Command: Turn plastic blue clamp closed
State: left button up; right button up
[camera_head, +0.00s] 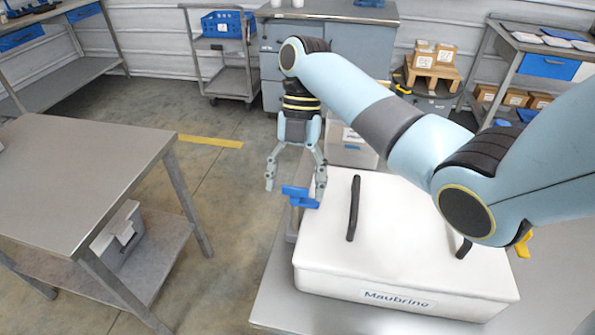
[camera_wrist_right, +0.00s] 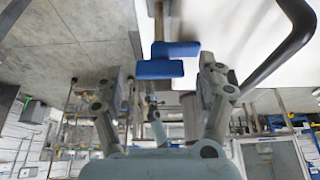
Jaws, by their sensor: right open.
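The blue plastic clamp (camera_head: 299,196) sits at the left edge of the white hopper lid (camera_head: 400,240). In the wrist view the open fingers (camera_wrist_right: 158,84) show no grip on the clamp. I cannot tell whether a finger touches it. My left gripper is out of view.
The lid carries two black handles, one (camera_head: 353,208) near the clamp. A yellow part (camera_head: 524,244) shows at the lid's right side. A steel table (camera_head: 80,175) stands at left, with open floor between. A grey bin (camera_head: 350,150) sits behind the hopper.

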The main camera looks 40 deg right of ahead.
jog(key=w+d+r, duration=0.1)
jog(key=w+d, duration=0.7)
jog(key=d, duration=0.1)
jog(key=shift+w+d, duration=0.15)
jog(key=shift+d, duration=0.05)
dwell(0.4)
